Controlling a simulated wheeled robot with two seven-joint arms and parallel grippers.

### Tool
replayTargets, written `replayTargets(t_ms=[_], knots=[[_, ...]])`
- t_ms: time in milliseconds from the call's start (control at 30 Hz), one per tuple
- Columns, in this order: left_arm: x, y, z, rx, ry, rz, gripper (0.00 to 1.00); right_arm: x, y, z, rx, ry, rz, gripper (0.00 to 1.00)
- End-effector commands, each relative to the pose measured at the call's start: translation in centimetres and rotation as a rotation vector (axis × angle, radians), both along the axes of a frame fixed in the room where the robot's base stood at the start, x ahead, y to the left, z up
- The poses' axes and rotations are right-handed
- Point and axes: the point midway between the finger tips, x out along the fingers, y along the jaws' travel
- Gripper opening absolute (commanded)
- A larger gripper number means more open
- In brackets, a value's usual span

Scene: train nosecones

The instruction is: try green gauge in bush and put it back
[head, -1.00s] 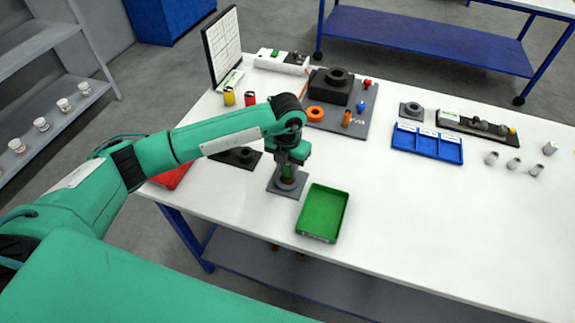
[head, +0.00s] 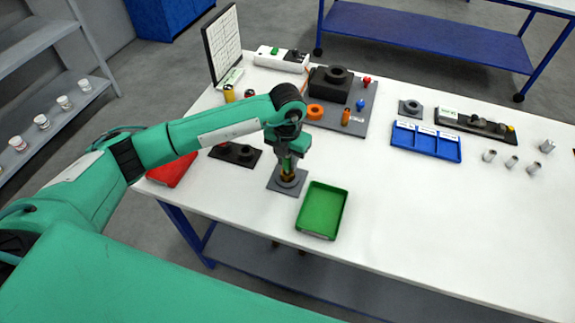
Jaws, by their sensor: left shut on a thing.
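My left gripper (head: 288,160) is shut on the green gauge (head: 287,166), held upright above the bush. Only a little green shows between the fingers, with a brownish-gold length below it. The bush (head: 288,181) is a dark ring on a square grey plate near the table's front edge. The gauge's lower end is at the ring; I cannot tell how far inside it is. A black stand (head: 248,160) lies left of the bush, partly behind my arm, with small dark and red parts on it. My right gripper is out of view.
A green tray (head: 322,210) stands just right of the bush plate, and a red tray (head: 170,174) lies left. Behind are a grey fixture board (head: 330,121) with coloured parts and a blue divided tray (head: 427,156). The white table's front right is clear.

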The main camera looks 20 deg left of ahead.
Motion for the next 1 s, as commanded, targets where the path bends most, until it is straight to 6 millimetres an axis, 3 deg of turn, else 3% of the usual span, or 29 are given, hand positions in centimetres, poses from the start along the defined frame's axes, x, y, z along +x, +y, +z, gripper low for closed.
replayTargets(t_ms=[1000], knots=[[0.0,0.0,5.1,0.000,-0.001,0.000,0.03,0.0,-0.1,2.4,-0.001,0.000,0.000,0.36]])
